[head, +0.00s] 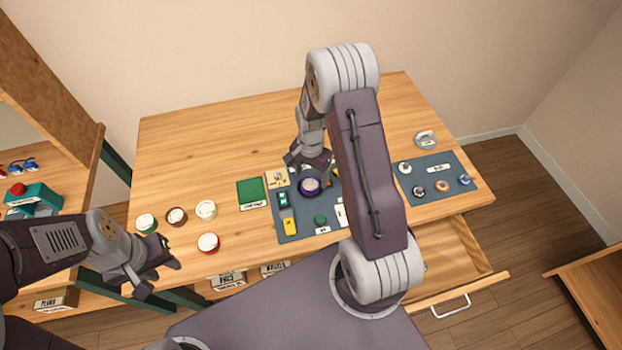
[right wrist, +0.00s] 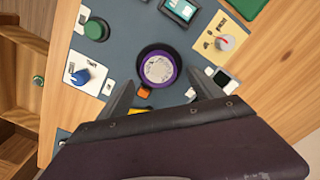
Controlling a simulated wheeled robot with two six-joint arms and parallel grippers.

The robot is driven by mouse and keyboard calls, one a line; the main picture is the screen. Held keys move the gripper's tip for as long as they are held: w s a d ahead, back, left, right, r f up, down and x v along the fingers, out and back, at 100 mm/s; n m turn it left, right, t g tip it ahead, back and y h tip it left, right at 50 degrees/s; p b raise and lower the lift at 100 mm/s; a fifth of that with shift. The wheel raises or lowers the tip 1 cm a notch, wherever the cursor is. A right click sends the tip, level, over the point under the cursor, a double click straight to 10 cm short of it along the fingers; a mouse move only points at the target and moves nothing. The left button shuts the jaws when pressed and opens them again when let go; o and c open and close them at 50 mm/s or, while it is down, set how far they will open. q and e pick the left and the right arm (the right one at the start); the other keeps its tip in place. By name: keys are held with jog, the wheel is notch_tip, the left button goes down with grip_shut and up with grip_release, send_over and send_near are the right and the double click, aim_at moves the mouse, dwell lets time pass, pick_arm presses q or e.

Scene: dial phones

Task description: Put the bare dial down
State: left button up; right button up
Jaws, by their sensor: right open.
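A round dial with a purple rim, a black outer edge and a speckled whitish face (head: 311,187) is on the grey-blue mat (head: 287,236) at the middle of the table. In the right wrist view the dial (right wrist: 158,69) lies just beyond and between the fingers. My right gripper (head: 308,164) is above it; it also shows in the right wrist view (right wrist: 164,92), open, with nothing gripped. Whether it touches the dial I cannot tell. My left gripper (head: 160,276) is off the table's front left, its fingers apart and empty.
Several round pieces, including a red one (head: 208,242), lie on the left of the table. A green panel (head: 251,193) and a yellow card with a knob (right wrist: 224,42) are near the dial. A second mat (head: 447,166) lies right. A drawer (head: 455,262) is open below.

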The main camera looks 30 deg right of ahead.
aim_at(311, 183)
notch_tip(311, 183, up, 9)
jog(key=s+a+r+n, duration=0.1)
jog(key=s+a+n, duration=0.3)
jog(key=s+n, duration=0.1)
jog(key=s+a+r+n+t, duration=0.1)
jog(key=s+a+n, duration=0.3)
jog(key=s+n, duration=0.2)
jog(key=shift+s+r+n, duration=0.15)
jog(key=shift+s+n, duration=0.15)
jog(key=shift+s, duration=0.65)
jog(key=shift+s, duration=0.15)
